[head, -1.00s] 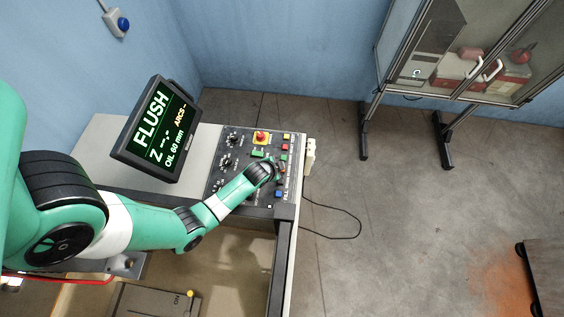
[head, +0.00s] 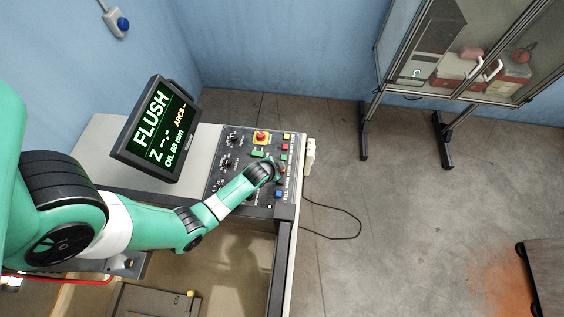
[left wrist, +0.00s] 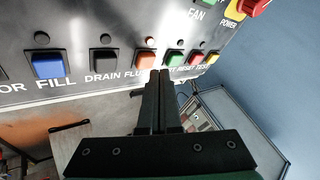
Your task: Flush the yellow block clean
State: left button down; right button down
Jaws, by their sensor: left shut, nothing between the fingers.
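My left gripper (left wrist: 158,76) is shut and empty. In the left wrist view its tips are in front of the panel, close beside the orange button over the FLUSH label (left wrist: 145,62); I cannot tell whether they touch it. In the head view the gripper (head: 278,166) is over the right part of the control panel (head: 222,180), its tips mostly hidden by the wrist. The monitor (head: 157,125) reads FLUSH, blank Z digits and OIL 60 mm. I cannot make out the yellow block in either view. My right gripper is not in view.
Blue FILL (left wrist: 48,65), black DRAIN (left wrist: 104,61) and green (left wrist: 173,60) buttons flank the orange one. A red stop knob (head: 261,136) stands at the panel's back. A tank with tan liquid (head: 243,260) lies in front. A glazed cabinet (head: 460,60) stands back right.

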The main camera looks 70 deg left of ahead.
pick_arm(q)
jog(key=shift+f, duration=0.35)
jog(key=shift+f+b, duration=0.2)
jog(key=shift+b, duration=0.15)
